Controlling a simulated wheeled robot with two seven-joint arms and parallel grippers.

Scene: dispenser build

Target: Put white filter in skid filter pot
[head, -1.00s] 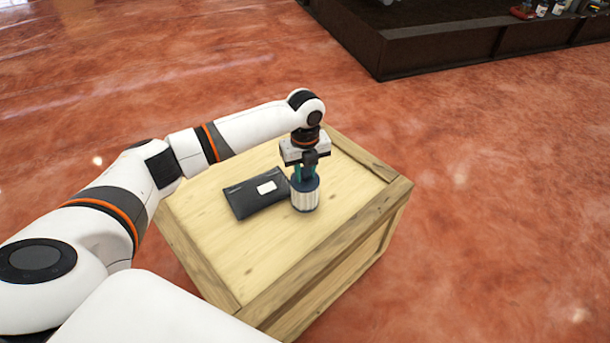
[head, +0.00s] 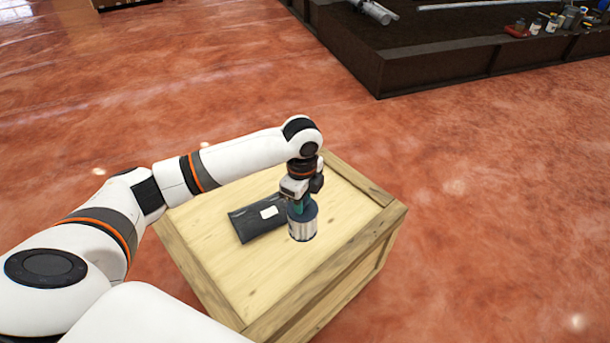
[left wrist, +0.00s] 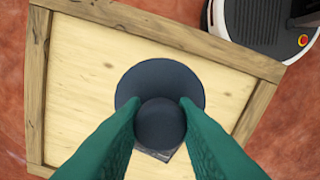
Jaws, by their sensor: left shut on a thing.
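The white filter (head: 302,230) is a short ribbed white cylinder with a dark blue-grey cap. My left gripper (head: 299,204) points down and is shut on the cap's narrow top, with the filter upright below it, over the wooden crate. In the left wrist view the round dark cap of the filter (left wrist: 160,85) shows from above, its knob between the green fingers of my left gripper (left wrist: 160,122). I cannot tell whether the filter's base touches the crate top. My right gripper is not in view. No skid filter pot is recognisable in these frames.
The wooden crate (head: 215,270) has a raised rim board. A black pouch (head: 252,221) with a white label lies on it, left of the filter. A dark raised platform (head: 440,72) stands at the back right, with bottles and small items on it. Open red floor surrounds the crate.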

